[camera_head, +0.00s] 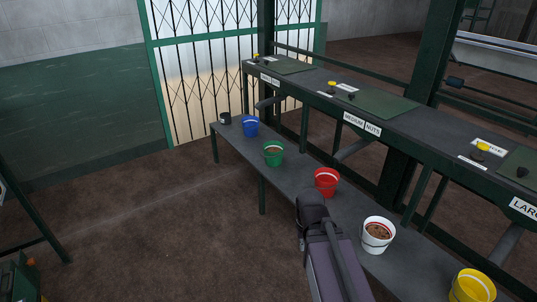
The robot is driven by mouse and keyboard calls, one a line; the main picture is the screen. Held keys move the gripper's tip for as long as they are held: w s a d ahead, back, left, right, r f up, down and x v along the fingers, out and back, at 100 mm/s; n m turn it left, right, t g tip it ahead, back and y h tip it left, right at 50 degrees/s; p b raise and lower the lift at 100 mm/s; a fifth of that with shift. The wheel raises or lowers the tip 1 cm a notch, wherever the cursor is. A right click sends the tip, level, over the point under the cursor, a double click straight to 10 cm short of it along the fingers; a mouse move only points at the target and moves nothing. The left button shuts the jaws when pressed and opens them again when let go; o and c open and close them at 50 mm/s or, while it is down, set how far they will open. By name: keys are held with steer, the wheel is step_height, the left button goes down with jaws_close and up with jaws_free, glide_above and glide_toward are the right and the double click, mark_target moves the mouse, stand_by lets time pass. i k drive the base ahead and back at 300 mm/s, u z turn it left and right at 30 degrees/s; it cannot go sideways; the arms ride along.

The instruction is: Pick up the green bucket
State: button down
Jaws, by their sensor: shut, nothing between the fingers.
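The green bucket (273,154) stands upright on the long grey shelf (235,146), with a pale band around it and brown contents visible inside. It sits between the blue bucket (250,126) and the red bucket (326,182), apart from both. My arm (335,262) reaches up from the bottom of the picture and ends in a dark joint just below the red bucket. No gripper fingers can be made out, so where my gripper is relative to the green bucket does not show.
A black cup (225,118) stands at the shelf's far end. A white bucket (377,235) and a yellow bucket (472,287) stand nearer. A higher counter (375,115) with labels runs behind the shelf, and a dark green post (430,90) rises there. The brown floor (150,220) left is open.

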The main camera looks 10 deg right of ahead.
mark_target(273, 150)
steer(key=i, duration=0.85)
steer(key=u, duration=4.8)
steer(key=i, duration=0.1)
steer(key=z, duration=3.05)
steer(key=i, duration=0.25)
